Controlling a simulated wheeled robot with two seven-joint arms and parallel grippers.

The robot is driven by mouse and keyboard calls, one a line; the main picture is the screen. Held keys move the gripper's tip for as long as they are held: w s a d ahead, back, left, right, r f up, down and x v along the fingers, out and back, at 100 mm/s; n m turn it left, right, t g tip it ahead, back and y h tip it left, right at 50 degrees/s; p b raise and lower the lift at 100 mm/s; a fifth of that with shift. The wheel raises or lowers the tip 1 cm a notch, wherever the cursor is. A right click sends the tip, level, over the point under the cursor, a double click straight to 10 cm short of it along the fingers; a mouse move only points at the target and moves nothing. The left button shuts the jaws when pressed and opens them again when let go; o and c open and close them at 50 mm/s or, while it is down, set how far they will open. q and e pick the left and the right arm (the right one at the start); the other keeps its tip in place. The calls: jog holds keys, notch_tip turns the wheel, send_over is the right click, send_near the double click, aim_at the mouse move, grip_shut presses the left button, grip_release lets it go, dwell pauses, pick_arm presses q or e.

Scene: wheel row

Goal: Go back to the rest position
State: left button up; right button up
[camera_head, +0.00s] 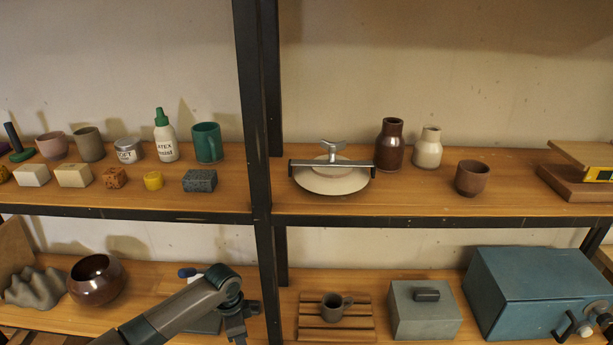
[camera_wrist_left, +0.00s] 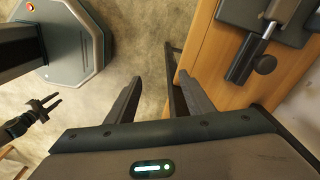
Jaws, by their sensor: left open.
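My left arm reaches in from the bottom left of the head view, in front of the lower shelf, and bends down at its joint; its fingertips are not clear there. In the left wrist view my left gripper (camera_wrist_left: 160,98) is open, with its two fingers apart and nothing between them. It points down over the floor, beside the wooden shelf edge (camera_wrist_left: 200,45). My right gripper (camera_wrist_left: 48,104) shows small at the left of the wrist view, its two prongs apart and empty. It is not in the head view.
The lower shelf holds a brown bowl (camera_head: 97,280), a mug (camera_head: 333,306) on a slatted rack, a grey box (camera_head: 424,310) and a blue box (camera_head: 535,290). A black upright (camera_head: 259,120) divides the shelves. Floor (camera_wrist_left: 110,85) shows between my base and the shelf.

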pick_arm(q)
jog(key=s+d+f+n+t+h, duration=0.1)
jog(key=s+d+n, duration=0.1)
jog(key=s+d, duration=0.5)
jog(key=s+d+f+n+t+h, duration=0.1)
jog(key=s+d+n+h, duration=0.15)
jog(key=s, duration=0.95)
jog(key=s+a+r+n+t+y, duration=0.1)
jog(key=s+a+r+n+y, duration=0.2)
jog(key=s+a, duration=0.45)
jog(key=s+a+r+n+t+y, duration=0.1)
jog(key=s+a+r+n, duration=0.35)
jog(key=s+a, duration=0.35)
notch_tip(320, 180, down, 32)
jog(key=s+d+g+b, duration=0.2)
jog(key=b, duration=0.2)
jog(key=s+a+f+b, duration=0.2)
jog(key=s+f, duration=0.7)
jog(key=f, duration=0.2)
jog(key=s+a+f+g+b, duration=0.1)
jog(key=s+f+b, duration=0.1)
jog(key=s+f, duration=0.7)
notch_tip(320, 180, down, 3)
jog(key=shift+s+a+f+b, duration=0.2)
jog(key=shift+s+a+b, duration=0.1)
jog(key=shift+a, duration=0.1)
